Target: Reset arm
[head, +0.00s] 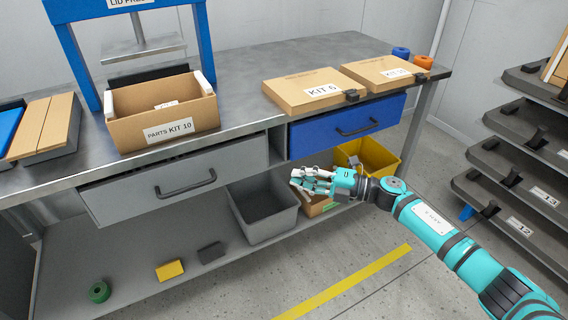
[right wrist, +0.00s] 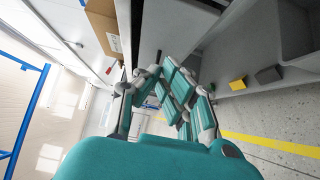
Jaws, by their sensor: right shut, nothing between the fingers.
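My right gripper (head: 312,181) is in front of the workbench, just below the blue drawer, with its arm coming in from the right. Its fingers are shut with nothing between them. In the right wrist view the fingers (right wrist: 165,95) show close together, with bench and floor behind them. The gripper hides part of a brown box (head: 316,207) on the lower shelf. My left gripper is not in view.
The workbench (head: 240,80) carries an open KIT 10 box (head: 163,112), two closed kit boxes (head: 305,91) and a blue press (head: 80,50). Below are a grey bin (head: 263,212) and a yellow bin (head: 375,160). A tray rack (head: 510,170) stands right. The front floor is clear.

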